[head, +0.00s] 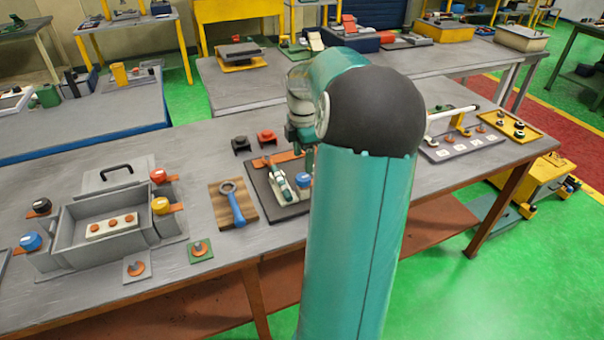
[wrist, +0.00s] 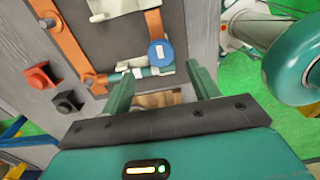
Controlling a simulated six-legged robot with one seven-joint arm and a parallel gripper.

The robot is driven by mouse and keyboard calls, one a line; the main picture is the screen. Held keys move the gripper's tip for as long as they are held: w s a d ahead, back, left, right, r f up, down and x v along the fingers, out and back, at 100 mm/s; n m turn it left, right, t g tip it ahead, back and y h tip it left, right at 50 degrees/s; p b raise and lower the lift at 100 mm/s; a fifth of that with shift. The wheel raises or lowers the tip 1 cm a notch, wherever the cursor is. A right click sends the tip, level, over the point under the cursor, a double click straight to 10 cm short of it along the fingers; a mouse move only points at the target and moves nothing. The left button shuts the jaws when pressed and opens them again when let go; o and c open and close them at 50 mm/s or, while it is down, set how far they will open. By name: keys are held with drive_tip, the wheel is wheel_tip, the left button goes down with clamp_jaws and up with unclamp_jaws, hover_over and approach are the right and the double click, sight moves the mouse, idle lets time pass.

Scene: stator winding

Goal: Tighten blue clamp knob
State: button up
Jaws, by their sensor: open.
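A round blue knob (wrist: 161,53) with a pale mark on its top sits on a dark board (wrist: 116,36) in the wrist view, beside a teal and white clamp part (wrist: 145,72). My gripper (wrist: 160,74) has its two green fingers spread, with nothing between them. The knob lies just beyond the fingertips, between their lines; I see no contact. In the head view the blue knob (head: 304,180) shows at the right of the dark board (head: 262,188), partly near my arm. My arm hides most of the gripper there. Another blue knob (head: 30,242) is on the grey box's left corner.
A grey open box (head: 75,232) with several coloured knobs stands at left. A blue-handled wrench (head: 237,205) lies on a wooden board (head: 217,208). Red (wrist: 40,76) and black (wrist: 67,102) blocks sit beside the dark board. Copper strips (wrist: 72,40) lie on it.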

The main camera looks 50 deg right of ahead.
sight(303, 177)
wheel_tip(303, 177, down, 6)
drive_tip(key=shift+f, duration=0.15)
drive_tip(key=c, duration=1)
drive_tip(key=shift+o, duration=0.2)
